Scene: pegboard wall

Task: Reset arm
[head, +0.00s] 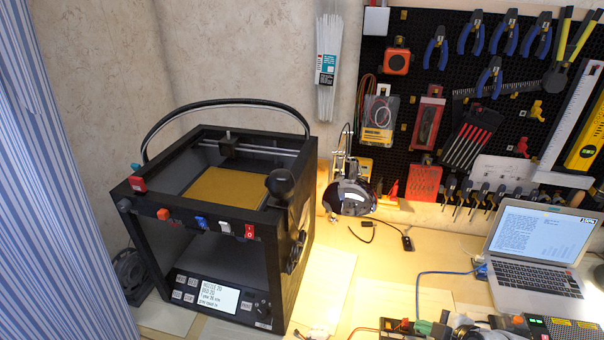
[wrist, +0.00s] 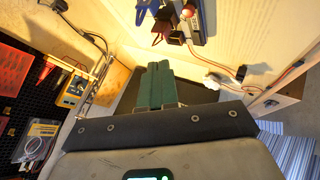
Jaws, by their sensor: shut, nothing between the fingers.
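My gripper (wrist: 159,68) shows in the wrist view as two green fingers side by side, pressed together with nothing between them. The fingers point over a dark surface that I cannot make out clearly. Neither my arm nor my gripper can be made out in the head view.
A black 3D printer (head: 220,212) with a tan bed stands on the table at left. An open laptop (head: 535,255) sits at right. The pegboard (head: 440,60) of tools hangs behind. Cables and electronics (head: 440,325) lie along the front edge. A striped curtain (head: 45,200) hangs far left.

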